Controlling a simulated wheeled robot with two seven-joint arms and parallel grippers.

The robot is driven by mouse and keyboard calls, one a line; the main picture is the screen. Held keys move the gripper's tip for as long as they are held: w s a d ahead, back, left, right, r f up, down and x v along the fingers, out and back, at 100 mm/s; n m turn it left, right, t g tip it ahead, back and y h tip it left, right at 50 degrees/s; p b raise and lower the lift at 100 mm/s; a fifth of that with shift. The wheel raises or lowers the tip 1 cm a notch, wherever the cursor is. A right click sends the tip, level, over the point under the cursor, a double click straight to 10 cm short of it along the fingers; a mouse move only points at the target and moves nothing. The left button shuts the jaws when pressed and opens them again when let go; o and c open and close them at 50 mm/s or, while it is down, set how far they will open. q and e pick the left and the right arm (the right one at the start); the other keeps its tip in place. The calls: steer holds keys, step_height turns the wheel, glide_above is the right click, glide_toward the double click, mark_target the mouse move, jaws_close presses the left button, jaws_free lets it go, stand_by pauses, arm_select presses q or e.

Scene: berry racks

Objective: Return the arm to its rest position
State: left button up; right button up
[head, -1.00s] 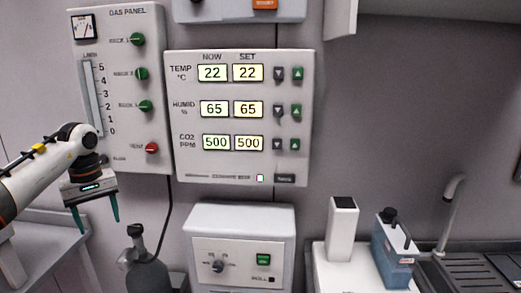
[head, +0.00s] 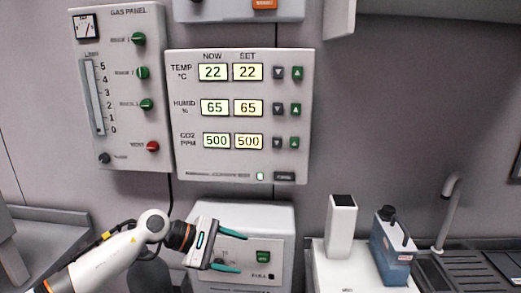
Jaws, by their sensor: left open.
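My left arm comes in from the lower left of the head view. Its gripper (head: 229,250) is open and empty, with its green fingers pointing to the right. It is in front of the white box with a green switch (head: 263,215) and hides part of that box's face. My right gripper is not in view.
The climate panel (head: 240,160) and the gas panel (head: 122,150) are on the wall above. A grey bottle (head: 150,276) is partly hidden behind my arm.

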arm_select(q)
steer(key=s+d+r+n+t+h, duration=0.45)
steer(key=d+n+t+h, duration=0.2)
steer(key=n, duration=0.55)
steer(key=s+a+f+n+t+y, duration=0.2)
steer(key=a+f+n+t+y, duration=0.4)
steer(key=n, duration=1)
steer(key=s+a+f+n+t+y, duration=0.2)
steer(key=a+f+n+y, duration=0.2)
steer(key=a+n+y, duration=0.8)
steer(key=s+f+n+g, duration=0.5)
steer(key=s+f+n, duration=0.25)
steer(key=n, duration=0.25)
steer(key=s+a+f+n+g, duration=0.1)
steer(key=s+f+n+g, duration=0.3)
steer(key=s, duration=0.6)
steer(key=s+a+f+n+g, duration=0.2)
steer(key=s+f+n+g, duration=0.25)
steer(key=s, duration=0.55)
step_height(320, 180, down, 26)
steer(key=g, duration=0.1)
steer(key=s+a+f+g, duration=0.1)
steer(key=s+a+f, duration=0.1)
steer(key=s+f, duration=1.3)
steer(key=shift+s+a+f+m+g, duration=0.25)
steer(key=shift+s+m, duration=0.2)
steer(key=shift+s, duration=0.45)
